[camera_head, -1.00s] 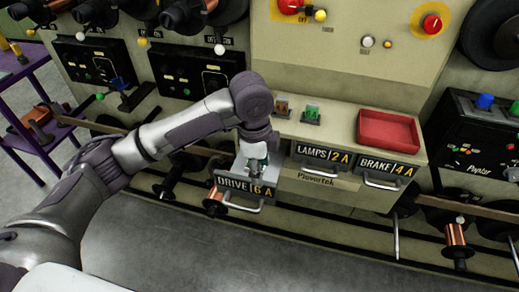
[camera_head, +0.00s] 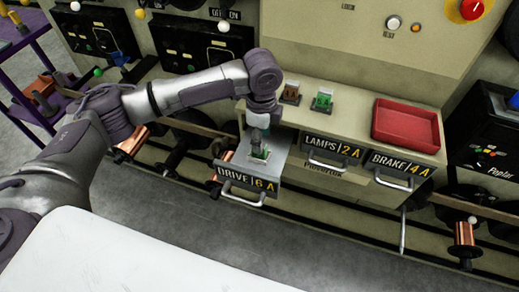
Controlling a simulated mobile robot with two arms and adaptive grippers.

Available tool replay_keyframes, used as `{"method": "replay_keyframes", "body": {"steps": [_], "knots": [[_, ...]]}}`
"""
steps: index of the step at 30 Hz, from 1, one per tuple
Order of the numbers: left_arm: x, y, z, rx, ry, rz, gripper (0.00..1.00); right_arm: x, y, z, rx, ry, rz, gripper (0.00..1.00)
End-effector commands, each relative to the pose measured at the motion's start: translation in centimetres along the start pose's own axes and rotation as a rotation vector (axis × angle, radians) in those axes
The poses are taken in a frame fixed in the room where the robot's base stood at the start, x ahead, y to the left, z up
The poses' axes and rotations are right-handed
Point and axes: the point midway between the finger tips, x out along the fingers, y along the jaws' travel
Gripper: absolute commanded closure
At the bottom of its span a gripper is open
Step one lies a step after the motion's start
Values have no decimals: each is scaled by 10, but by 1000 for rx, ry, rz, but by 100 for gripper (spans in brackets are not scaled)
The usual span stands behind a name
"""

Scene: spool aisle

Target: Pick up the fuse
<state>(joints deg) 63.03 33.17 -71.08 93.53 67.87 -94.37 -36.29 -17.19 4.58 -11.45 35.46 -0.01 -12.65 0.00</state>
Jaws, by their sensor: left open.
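The drawer labelled DRIVE 6 A (camera_head: 276,176) stands pulled out from the cabinet. In it sits a small piece with green on it (camera_head: 260,152), likely a fuse or its holder, partly hidden by my gripper. My left gripper (camera_head: 258,137) points down over this drawer, its fingers open right above the green piece. I cannot tell whether they touch it. On the ledge behind stand an orange-brown fuse-like piece (camera_head: 290,93) and a green one (camera_head: 322,100), each in a dark holder. My right gripper is not in view.
A red tray (camera_head: 407,147) lies empty on the ledge at the right. The drawers labelled LAMPS 2 A (camera_head: 333,148) and BRAKE 4 A (camera_head: 401,166) are shut, with handles sticking out. Copper spools (camera_head: 464,235) line the machine's lower front. The grey floor in front is clear.

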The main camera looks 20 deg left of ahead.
Motion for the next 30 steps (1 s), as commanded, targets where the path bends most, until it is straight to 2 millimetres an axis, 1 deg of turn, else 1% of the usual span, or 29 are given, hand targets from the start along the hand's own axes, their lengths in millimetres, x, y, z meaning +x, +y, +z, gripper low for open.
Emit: {"method": "replay_keyframes", "body": {"steps": [1,3,5,9,12,18,20,21,28,30], "knots": [[5,1,2,-1,-2,4,46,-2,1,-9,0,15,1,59],[15,1,4,-2,-3,4,46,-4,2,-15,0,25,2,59],[25,0,6,-3,-3,3,46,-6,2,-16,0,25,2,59],[43,1,6,-1,-2,3,46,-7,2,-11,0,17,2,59],[48,0,6,0,-2,0,46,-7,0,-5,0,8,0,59],[49,0,6,0,-2,0,46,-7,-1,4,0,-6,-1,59],[49,0,5,0,-2,0,54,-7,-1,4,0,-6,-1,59],[49,0,5,0,-2,0,61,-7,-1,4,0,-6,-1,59],[49,0,5,0,-1,0,99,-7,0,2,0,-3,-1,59],[49,0,5,0,-1,0,100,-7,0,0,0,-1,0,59]]}}
